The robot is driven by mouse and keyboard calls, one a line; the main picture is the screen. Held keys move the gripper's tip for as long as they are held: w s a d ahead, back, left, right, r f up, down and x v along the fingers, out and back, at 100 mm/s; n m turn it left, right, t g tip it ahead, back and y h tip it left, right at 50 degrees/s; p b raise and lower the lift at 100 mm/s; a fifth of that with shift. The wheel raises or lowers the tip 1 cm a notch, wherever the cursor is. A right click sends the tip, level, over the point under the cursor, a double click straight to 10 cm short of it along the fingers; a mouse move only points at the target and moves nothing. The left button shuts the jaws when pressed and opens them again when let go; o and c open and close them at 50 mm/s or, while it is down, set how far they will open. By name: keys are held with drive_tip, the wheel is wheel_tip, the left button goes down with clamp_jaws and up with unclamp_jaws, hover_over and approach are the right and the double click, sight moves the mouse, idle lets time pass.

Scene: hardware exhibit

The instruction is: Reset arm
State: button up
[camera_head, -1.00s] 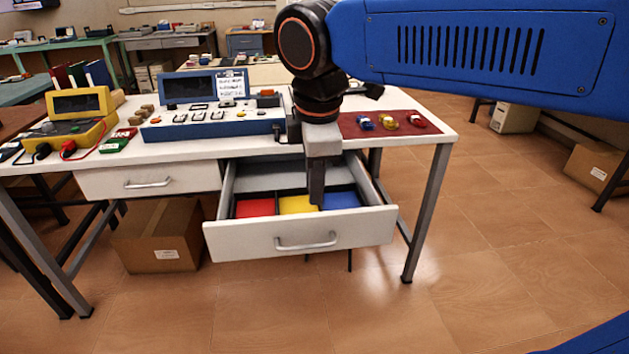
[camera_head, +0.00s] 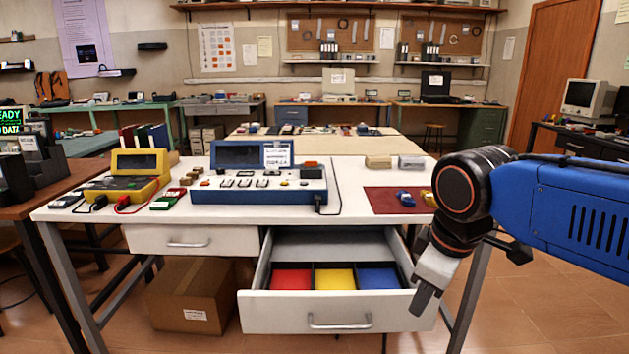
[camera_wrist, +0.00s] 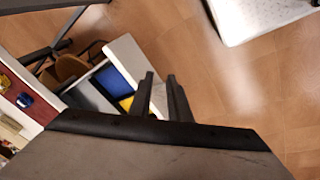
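My gripper (camera_head: 425,300) hangs at the right front corner of the open drawer (camera_head: 312,317), tilted down. The blue arm comes in from the right. The drawer holds red (camera_head: 291,279), yellow (camera_head: 334,279) and blue (camera_head: 379,278) compartments, with nothing visible in them. The blue and yellow compartments also show in the wrist view, left of the fingers.
The white table (camera_head: 350,185) carries a blue control console (camera_head: 258,190), a yellow meter (camera_head: 128,180) and a red mat (camera_head: 385,208) with small coloured pieces. A cardboard box (camera_head: 190,290) sits under the table. Floor is clear at the lower right.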

drive_tip(key=s+d+f+m+t, duration=0.1)
drive_tip(key=s+d+f+m, duration=0.5)
drive_tip(key=d+f+m, duration=0.3)
drive_tip(key=shift+s+d+m+t+h, duration=0.3)
drive_tip(key=shift+s+m, duration=0.05)
drive_tip(key=shift+m, duration=0.15)
